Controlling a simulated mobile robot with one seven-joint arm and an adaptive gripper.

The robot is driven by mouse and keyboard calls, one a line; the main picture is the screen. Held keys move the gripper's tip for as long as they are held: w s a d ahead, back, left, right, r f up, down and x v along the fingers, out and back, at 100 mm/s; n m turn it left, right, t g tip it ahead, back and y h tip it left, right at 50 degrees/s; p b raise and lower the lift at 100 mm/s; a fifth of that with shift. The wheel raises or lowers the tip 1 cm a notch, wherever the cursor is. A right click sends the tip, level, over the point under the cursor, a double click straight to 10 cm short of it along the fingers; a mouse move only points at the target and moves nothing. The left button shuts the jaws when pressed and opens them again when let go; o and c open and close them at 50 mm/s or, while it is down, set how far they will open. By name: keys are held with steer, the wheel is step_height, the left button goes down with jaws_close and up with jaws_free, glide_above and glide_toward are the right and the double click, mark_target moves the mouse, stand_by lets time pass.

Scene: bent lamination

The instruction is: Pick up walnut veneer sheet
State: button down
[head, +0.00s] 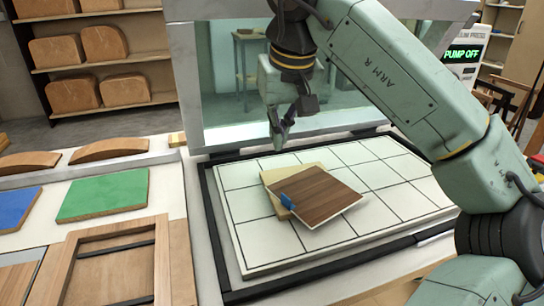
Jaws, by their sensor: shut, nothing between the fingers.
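The walnut veneer sheet (320,196) is a dark brown wood-grain square. It lies at an angle on top of a pale tan sheet (271,178) on the white gridded bed. A piece of blue tape (287,201) sits at its left edge. The front right corner of the sheet overhangs the pale sheet. My gripper (279,143) hangs above the bed behind the sheets, pointing down. It is shut and empty, apart from the veneer.
A white gridded bed (395,205) in a dark frame surrounds the sheets, with a raised glass-like lid (225,85) behind. A green panel (103,195), a blue panel (15,207) and a wooden frame (70,270) lie at left. A screen (463,54) reads "PUMP OFF".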

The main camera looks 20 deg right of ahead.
mark_target(283, 201)
steer(key=x, duration=0.9)
steer(key=shift+s+f+p, duration=0.1)
steer(key=shift+f+p, duration=0.25)
steer(key=shift+f, duration=0.1)
steer(key=s, duration=0.2)
steer(key=shift+s+r+p, duration=0.15)
steer(key=shift+s+p, duration=0.15)
steer(key=shift+s, duration=0.6)
steer(key=shift+s+b, duration=0.65)
steer(key=shift+s, duration=0.45)
steer(key=shift+w+a, duration=0.1)
